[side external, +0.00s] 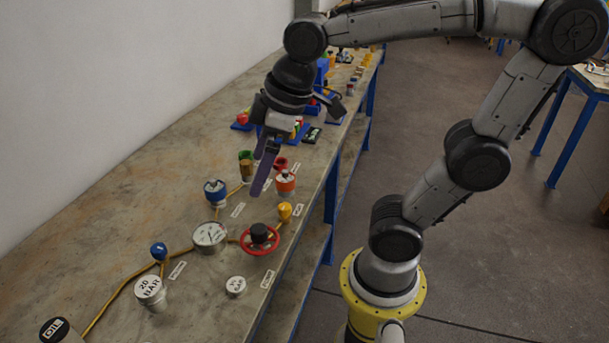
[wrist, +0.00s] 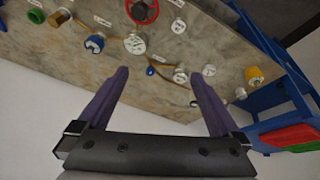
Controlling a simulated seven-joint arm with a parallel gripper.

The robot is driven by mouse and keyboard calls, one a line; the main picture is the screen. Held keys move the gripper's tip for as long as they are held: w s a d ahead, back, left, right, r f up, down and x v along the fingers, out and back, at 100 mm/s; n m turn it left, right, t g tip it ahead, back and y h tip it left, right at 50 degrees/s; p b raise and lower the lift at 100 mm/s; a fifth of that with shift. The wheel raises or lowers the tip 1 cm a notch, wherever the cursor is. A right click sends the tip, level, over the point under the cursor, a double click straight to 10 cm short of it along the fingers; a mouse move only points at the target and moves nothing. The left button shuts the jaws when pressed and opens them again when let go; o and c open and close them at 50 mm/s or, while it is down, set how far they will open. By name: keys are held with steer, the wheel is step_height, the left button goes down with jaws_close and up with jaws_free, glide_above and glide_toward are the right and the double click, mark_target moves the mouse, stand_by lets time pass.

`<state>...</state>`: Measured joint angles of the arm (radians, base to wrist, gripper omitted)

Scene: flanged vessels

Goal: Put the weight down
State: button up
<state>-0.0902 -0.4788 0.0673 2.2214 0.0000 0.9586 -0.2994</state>
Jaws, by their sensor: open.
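My gripper (side external: 258,176) hangs above the bench with its purple fingers pointing down. In the wrist view my gripper (wrist: 160,73) has its fingers wide apart with nothing held between them. No object is plainly marked as the weight. A black cylinder (side external: 259,233) sits at the middle of a red handwheel (side external: 260,247), in front of and below the gripper; I cannot tell if it is a loose weight or the hub. The handwheel shows at the top of the wrist view (wrist: 142,10). A small white labelled disc (side external: 236,286) stands apart on the bench.
A round gauge (side external: 209,235), a "20 BAR" vessel (side external: 150,290), a blue knob (side external: 159,251), a yellow knob (side external: 285,210) and a blue vessel (side external: 215,192) stand along yellow piping. The bench top (side external: 120,215) is clear on the wall side.

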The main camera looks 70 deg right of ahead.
steer(key=s+d+f+m+t, duration=0.1)
steer(key=s+d+f+m, duration=0.1)
steer(key=s+m, duration=0.2)
steer(key=s, duration=0.3)
steer(key=shift+f, duration=0.35)
steer(key=shift+s+m, duration=0.1)
steer(key=shift+m, duration=0.2)
